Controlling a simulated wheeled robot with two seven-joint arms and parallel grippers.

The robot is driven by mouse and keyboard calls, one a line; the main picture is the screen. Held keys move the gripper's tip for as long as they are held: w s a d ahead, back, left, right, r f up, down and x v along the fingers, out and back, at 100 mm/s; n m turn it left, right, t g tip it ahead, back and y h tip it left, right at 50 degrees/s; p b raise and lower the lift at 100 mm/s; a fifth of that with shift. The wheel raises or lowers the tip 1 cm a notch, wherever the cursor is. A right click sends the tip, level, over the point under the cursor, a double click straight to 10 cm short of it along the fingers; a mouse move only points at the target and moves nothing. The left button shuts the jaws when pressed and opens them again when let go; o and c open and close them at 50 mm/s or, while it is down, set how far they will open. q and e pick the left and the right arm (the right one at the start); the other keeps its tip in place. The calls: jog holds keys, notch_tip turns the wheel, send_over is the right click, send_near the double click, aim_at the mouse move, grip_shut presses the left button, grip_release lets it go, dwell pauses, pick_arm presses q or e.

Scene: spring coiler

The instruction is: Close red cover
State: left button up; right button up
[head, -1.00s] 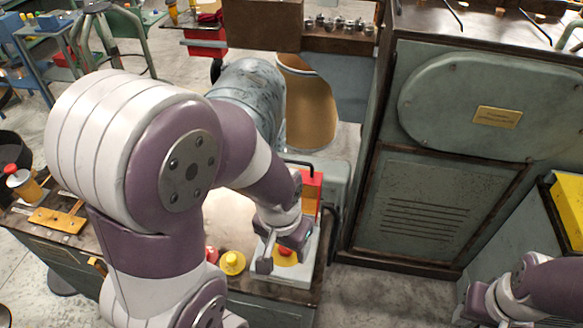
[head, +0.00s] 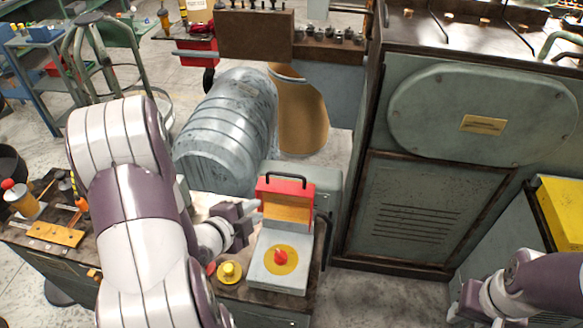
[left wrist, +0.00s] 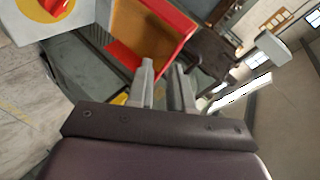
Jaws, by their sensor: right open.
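The red cover (head: 286,187) stands raised at the back of a light grey control box, with its orange inner face (head: 286,211) toward the front. A red button (head: 281,257) on a yellow disc (head: 292,266) is uncovered on the box top (head: 262,278). My left gripper (head: 256,211) is just left of the raised cover. In the left wrist view the cover (left wrist: 165,22) is just ahead of the fingertips (left wrist: 163,72), which stand slightly apart with nothing visible between them. Contact with the cover cannot be told. My right gripper (head: 468,303) is open at the lower right, far from the box.
A yellow button (head: 230,271) is left of the box on the workbench. A grey motor-like cylinder (head: 225,130) stands behind the bench. A tall green cabinet (head: 425,205) is to the right. A yellow panel (head: 565,215) is at the right edge.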

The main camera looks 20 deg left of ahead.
aim_at(287, 175)
pick_arm(q)
notch_tip(287, 175, up, 4)
jog(key=w+d+m+t+h, duration=0.1)
jog(key=w+d+m+t, duration=0.1)
jog(key=m, duration=0.2)
jog(key=p+x, duration=0.1)
jog(key=x, duration=0.2)
jog(key=p+x, duration=0.1)
jog(key=x, duration=0.6)
jog(key=shift+w+a+r+p, duration=0.1)
jog(key=shift+w+r+p, duration=0.15)
jog(key=shift+w+p, duration=0.15)
jog(key=shift+x, duration=0.8)
jog(key=shift+f, duration=0.15)
jog(key=shift+c, duration=0.4)
grip_shut()
